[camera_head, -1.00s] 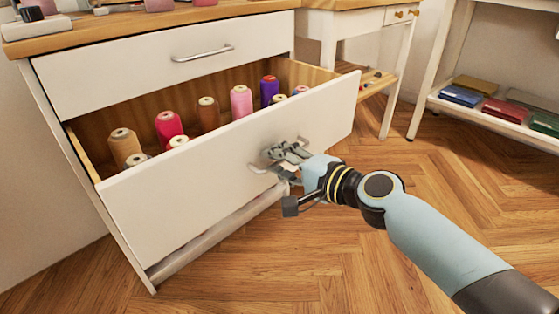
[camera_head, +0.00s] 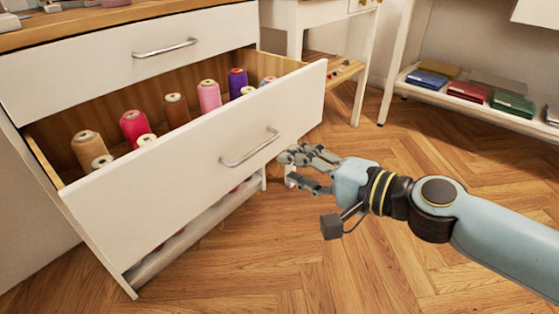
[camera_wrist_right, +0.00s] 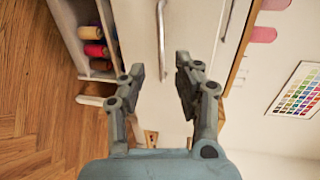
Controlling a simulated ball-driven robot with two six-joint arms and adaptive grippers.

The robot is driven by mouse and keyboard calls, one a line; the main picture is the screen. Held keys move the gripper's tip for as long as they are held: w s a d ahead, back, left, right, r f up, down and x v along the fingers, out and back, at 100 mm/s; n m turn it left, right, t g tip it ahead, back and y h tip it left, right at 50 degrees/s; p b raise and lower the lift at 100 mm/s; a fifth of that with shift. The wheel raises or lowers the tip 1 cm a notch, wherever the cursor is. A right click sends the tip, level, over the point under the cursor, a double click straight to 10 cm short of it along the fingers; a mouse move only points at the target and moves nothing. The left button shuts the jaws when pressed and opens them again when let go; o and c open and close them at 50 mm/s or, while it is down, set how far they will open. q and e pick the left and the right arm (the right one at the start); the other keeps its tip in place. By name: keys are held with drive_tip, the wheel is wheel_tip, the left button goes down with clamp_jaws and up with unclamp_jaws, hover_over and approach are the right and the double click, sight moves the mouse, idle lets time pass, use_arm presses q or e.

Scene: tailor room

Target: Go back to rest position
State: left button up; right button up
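My right gripper (camera_head: 308,170) is open and empty, to the right of the open drawer's handle (camera_head: 250,147) and apart from it. In the right wrist view the fingers of my right gripper (camera_wrist_right: 158,82) are spread with nothing between them, and a metal handle (camera_wrist_right: 161,40) shows beyond them. The drawer (camera_head: 190,180) is pulled out, with several thread spools inside, such as a pink one (camera_head: 209,95) and a purple one (camera_head: 238,82). My left gripper is not in view.
The closed upper drawer (camera_head: 60,72) is above the open one. A white shelf (camera_head: 480,112) with folded fabrics stands at the right. Wooden floor (camera_head: 400,270) is clear at the front right. A color chart (camera_wrist_right: 299,90) hangs on the wall.

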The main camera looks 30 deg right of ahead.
drive_tip(key=shift+s+d, duration=0.1)
drive_tip(key=shift+s, duration=0.15)
idle(0.3)
